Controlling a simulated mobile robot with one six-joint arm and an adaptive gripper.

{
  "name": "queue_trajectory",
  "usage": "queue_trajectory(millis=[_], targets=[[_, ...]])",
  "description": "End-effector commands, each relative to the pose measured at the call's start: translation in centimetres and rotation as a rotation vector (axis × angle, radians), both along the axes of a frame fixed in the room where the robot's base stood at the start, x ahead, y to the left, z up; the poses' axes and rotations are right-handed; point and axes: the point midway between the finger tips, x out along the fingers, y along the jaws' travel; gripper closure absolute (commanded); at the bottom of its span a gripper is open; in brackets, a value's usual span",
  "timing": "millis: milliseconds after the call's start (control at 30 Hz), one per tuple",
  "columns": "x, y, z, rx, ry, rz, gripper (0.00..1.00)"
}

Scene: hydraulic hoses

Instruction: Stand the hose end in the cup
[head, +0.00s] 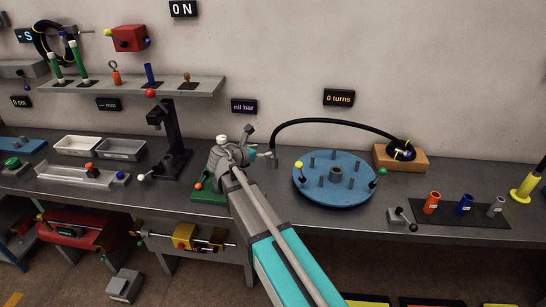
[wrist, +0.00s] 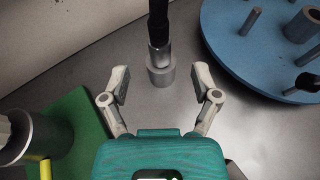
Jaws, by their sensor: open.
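The black hose (head: 330,121) arches from a wooden block to a small grey metal cup (head: 274,164) on the bench. In the wrist view the hose (wrist: 158,22) comes down to a silver end (wrist: 159,57), which stands roughly upright at the mouth of the cup (wrist: 161,77). The end looks set into the cup, but I cannot tell how deep. My gripper (head: 264,153) is beside the cup in the head view. In the wrist view my gripper (wrist: 161,84) is open, its two fingers apart on either side of the cup and clear of the hose.
A blue round plate (head: 333,192) with several pegs stands right of the cup. The wooden block (head: 412,165) is behind it. A green base (head: 208,191) and a black stand (head: 172,145) are to the left. Bare bench lies around the cup.

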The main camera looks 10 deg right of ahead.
Motion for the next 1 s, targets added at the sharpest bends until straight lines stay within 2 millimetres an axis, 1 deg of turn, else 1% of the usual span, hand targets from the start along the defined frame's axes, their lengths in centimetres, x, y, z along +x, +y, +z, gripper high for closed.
queue_trajectory(millis=[467, 667, 800, 1000], targets=[[0.3, -0.3, -0.2, 0.0, 0.0, 0.0, 0.21], [1.4, -1.6, -0.9, 0.0, 0.0, -0.001, 0.21], [2.5, -3.0, -1.6, 0.0, 0.0, -0.001, 0.21], [3.6, -4.4, -2.2, 0.001, 0.0, 0.001, 0.21]])
